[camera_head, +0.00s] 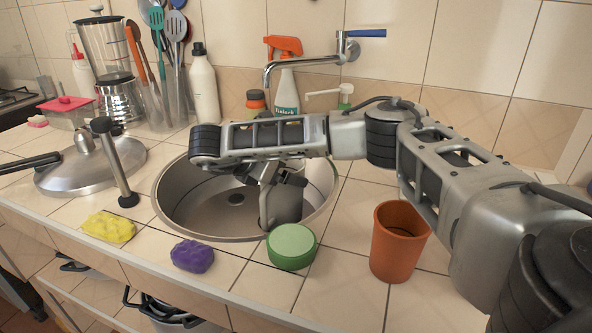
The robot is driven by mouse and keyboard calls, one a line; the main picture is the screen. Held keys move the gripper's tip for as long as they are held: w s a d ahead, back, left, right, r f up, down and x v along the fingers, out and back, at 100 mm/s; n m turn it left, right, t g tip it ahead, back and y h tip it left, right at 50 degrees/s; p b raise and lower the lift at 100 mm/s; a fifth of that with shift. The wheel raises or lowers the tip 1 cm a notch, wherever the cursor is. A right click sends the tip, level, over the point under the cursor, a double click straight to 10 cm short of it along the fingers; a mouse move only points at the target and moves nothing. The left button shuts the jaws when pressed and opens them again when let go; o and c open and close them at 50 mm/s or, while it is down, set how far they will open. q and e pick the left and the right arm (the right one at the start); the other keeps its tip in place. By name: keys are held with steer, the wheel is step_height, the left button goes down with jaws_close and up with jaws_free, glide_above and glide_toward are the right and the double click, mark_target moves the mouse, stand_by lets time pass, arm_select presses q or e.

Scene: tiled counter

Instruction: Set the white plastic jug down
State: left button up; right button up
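A white plastic container with a dark cap (204,88) stands upright on the counter behind the sink, by the tiled wall. It is the only thing in view that could be the white plastic jug. My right arm reaches in from the right across the sink, well in front of this container and apart from it. Its hand (272,185) hangs low over the sink, partly hidden under the arm. Its fingertips cannot be made out, nor whether it holds anything. My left gripper is not in view.
The steel sink (168,205) lies under my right arm. A green round tub (291,247), purple lump (192,256), yellow sponge (109,228) and orange cup (397,245) line the front. Some front-right counter is clear.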

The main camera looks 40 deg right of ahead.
mark_target(296, 166)
steer(key=d+p, duration=0.1)
steer(key=d, duration=0.4)
steer(key=shift+w+d+r, duration=0.1)
steer(key=shift+w+d, duration=0.05)
steer(key=shift+d, duration=0.1)
steer(key=shift+a+f, duration=0.15)
steer(key=shift+f, duration=0.55)
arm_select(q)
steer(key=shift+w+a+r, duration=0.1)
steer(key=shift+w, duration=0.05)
arm_select(e)
steer(key=shift+f, duration=0.1)
steer(key=o, duration=1.3)
steer(key=shift+a, duration=0.1)
steer(key=shift+c, duration=0.2)
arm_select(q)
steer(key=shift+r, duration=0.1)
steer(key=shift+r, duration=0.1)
